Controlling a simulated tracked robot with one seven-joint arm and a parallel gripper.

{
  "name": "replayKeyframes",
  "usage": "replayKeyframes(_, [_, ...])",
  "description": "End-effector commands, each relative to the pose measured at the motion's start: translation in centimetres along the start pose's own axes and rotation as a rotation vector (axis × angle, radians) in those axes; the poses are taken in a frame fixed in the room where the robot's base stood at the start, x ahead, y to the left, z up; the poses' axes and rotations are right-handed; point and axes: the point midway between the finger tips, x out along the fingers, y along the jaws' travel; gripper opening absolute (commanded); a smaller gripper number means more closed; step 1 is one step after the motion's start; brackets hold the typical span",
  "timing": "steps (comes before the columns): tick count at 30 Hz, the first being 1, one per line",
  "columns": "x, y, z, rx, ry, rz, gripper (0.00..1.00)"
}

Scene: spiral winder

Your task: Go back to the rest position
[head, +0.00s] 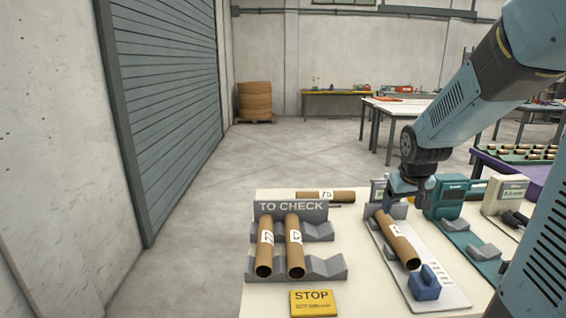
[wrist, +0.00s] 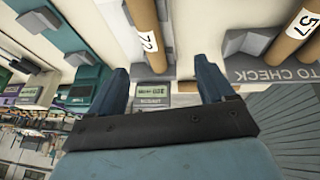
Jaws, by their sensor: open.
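My gripper (head: 408,192) is at the far end of a brown cardboard tube (head: 398,242) on a pale board. In the wrist view its two dark blue fingers (wrist: 162,70) stand wide apart, with nothing held. That tube, labelled 72 (wrist: 147,35), shows just past the fingertips, its near end roughly in line with the gap. The exact clearance between fingers and tube cannot be told. My arm reaches in from the upper right of the head view.
Two labelled tubes (head: 295,250) lie in the grey TO CHECK rack (head: 327,268). Another tube (head: 335,196) lies behind it. A blue block (head: 424,284), a yellow STOP sign (head: 313,303) and green machines (head: 447,196) are nearby. The floor on the left is clear.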

Motion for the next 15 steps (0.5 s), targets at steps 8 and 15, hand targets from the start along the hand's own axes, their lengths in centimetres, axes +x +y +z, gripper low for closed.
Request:
replayKeyframes(8, [-7.4, -2.7, 3.4, 0.030, 0.036, -0.060, 0.82])
replayKeyframes(15, [-12.7, -4.9, 7.4, 0.040, 0.058, -0.095, 0.82])
